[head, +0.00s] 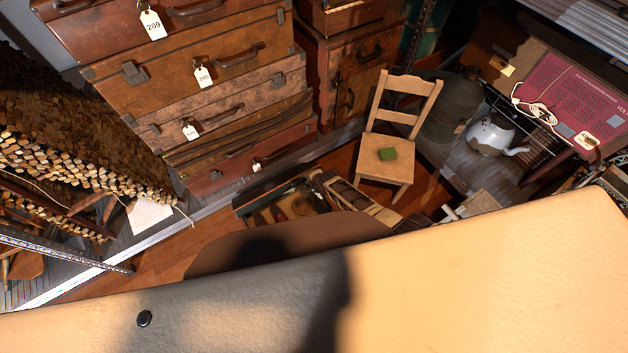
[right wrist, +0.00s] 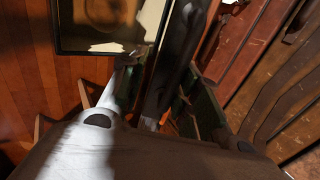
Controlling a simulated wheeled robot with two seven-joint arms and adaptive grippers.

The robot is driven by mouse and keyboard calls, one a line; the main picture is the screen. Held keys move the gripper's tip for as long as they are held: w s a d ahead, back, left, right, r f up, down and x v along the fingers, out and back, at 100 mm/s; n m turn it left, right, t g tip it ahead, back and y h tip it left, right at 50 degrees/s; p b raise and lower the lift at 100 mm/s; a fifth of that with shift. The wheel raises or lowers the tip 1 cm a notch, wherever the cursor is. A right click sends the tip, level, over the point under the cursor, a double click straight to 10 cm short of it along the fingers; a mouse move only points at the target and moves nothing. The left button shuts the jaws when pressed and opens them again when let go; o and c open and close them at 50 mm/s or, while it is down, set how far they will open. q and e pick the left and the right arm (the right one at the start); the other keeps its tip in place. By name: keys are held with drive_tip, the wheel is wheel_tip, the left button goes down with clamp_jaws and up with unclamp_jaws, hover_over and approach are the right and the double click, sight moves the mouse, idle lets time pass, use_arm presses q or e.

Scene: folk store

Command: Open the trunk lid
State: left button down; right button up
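A broad cream panel (head: 470,280) fills the bottom of the head view, with a round black knob (head: 144,318) on its left part. It may be the trunk lid, but I cannot tell for sure, nor how far it stands open. Neither gripper shows in the head view. In the right wrist view a grey-brown surface (right wrist: 160,158) covers the bottom. Beyond it, dark greenish parts that look like my right gripper (right wrist: 166,100) stand apart, with a long dark thing (right wrist: 178,55) between them. Whether the fingers hold anything is hidden.
Brown suitcases (head: 200,75) with tags are stacked at the back left. A wooden chair (head: 385,165) bears a small green block (head: 387,154). A kettle (head: 491,136) and a red case (head: 570,105) are at the right. Some wooden floor (head: 170,268) is clear.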

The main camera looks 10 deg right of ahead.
drive_tip(key=shift+s+r, duration=0.1)
drive_tip(key=shift+s, duration=0.1)
drive_tip(key=v, duration=1.1)
drive_tip(key=shift+r, duration=0.25)
idle(0.9)
drive_tip(key=shift+d, duration=0.1)
idle(1.4)
